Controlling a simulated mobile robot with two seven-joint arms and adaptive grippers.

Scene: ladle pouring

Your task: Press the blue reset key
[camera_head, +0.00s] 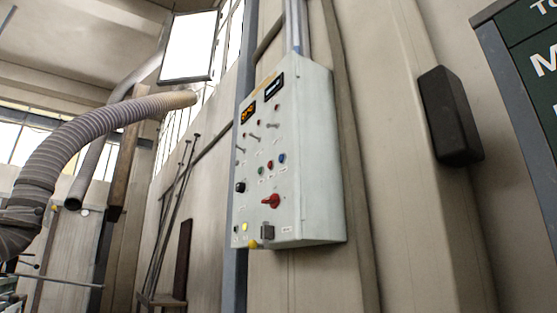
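A pale grey control box (318,160) hangs on the wall in the middle of the head view. Its front panel faces left. A small blue key (282,158) sits near the right side of that panel, about halfway down. A red button (270,164) and a green button (261,170) are in the same row to its left. A red rotary switch (271,201) is below it. Small levers and two dark displays are above it. Neither of my grippers shows in this view.
Metal conduits (296,25) run up from the box. A ribbed grey hose (85,135) crosses the left side. Thin rods (172,215) lean against the wall left of the box. A black speaker-like box (449,115) and a dark sign (525,70) are at the right.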

